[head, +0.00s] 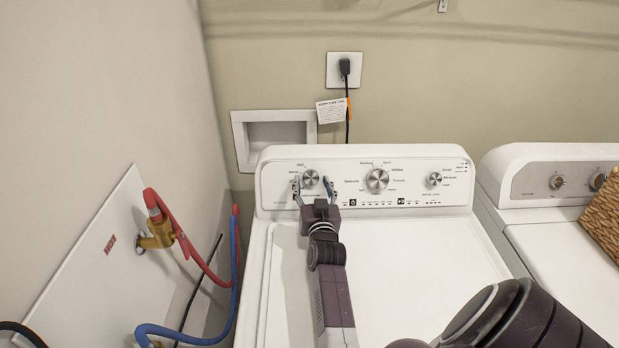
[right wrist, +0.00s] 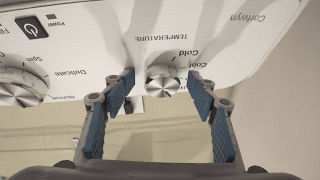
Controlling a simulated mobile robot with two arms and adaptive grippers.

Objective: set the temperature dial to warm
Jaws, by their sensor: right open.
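The temperature dial (head: 311,177) is the small round silver knob at the left end of the washer's control panel (head: 270,192). In the right wrist view the dial (right wrist: 164,80) sits under the printed word TEMPERATURE, with "Cold" and "Cool" legible beside it. My right gripper (head: 313,184) is open, with one finger on each side of the dial. In the right wrist view its blue-padded fingertips (right wrist: 161,82) show a gap to the dial on both sides. The dial's pointer setting is too small to tell. My left gripper is not in view.
A larger centre dial (head: 377,180) and a right-hand dial (head: 435,179) are on the same panel. A second white machine (head: 555,240) stands right, with a wicker basket (head: 603,212) on it. Red and blue hoses (head: 236,262) are at left. The washer lid is clear.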

